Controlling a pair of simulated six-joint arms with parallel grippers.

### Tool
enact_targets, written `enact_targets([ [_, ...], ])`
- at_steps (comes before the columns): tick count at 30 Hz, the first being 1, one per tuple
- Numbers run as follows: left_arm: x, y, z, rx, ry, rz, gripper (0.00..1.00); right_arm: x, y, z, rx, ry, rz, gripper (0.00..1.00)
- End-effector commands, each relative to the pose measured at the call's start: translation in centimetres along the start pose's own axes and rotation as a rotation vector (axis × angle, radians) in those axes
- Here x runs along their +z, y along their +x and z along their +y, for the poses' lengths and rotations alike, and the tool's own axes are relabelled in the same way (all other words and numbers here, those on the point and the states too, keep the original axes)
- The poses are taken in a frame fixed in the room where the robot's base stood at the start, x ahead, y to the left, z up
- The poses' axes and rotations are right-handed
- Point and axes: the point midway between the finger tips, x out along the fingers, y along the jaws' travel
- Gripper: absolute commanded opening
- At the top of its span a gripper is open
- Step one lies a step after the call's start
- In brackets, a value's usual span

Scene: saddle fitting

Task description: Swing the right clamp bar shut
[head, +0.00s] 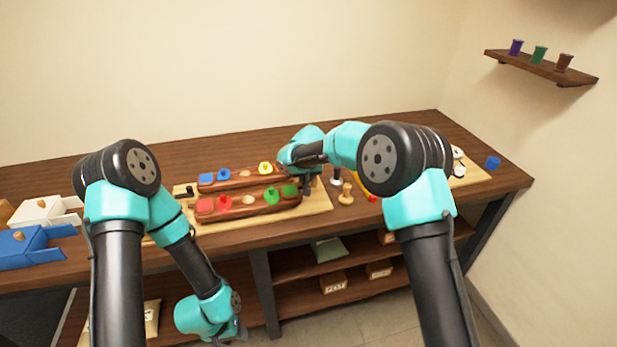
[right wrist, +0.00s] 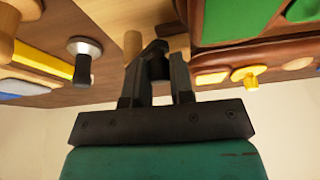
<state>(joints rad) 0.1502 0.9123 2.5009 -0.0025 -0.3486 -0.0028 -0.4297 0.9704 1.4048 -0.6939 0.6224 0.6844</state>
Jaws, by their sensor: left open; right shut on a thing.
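Two long brown wooden saddles with coloured pieces (head: 240,206) (head: 235,183) lie on a pale board (head: 318,205) on the bench. My right gripper (head: 305,186) is low at their right end. In the right wrist view, its fingers (right wrist: 162,80) are shut on a dark knob (right wrist: 155,52), which appears to be the right clamp bar's handle. The bar itself is mostly hidden, so its angle cannot be told. A left clamp (head: 184,192) with a dark handle stands at the saddles' left end. My left gripper (head: 236,333) hangs open and empty below the bench's front edge.
A blue box (head: 28,246) and a white box (head: 42,211) sit at the far left.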

Motion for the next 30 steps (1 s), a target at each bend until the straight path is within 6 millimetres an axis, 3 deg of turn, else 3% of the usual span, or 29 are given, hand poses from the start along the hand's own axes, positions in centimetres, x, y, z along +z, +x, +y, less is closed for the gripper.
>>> enact_targets([
  [18,0.0,0.0,0.0,0.0,0.0,0.0,0.46,-2.4,1.0,-1.5,0.207,0.501,0.001,0.0],
  [30,0.0,0.0,0.0,0.0,0.0,0.0,0.46,-3.3,1.3,-1.6,0.274,0.664,0.001,0.0],
])
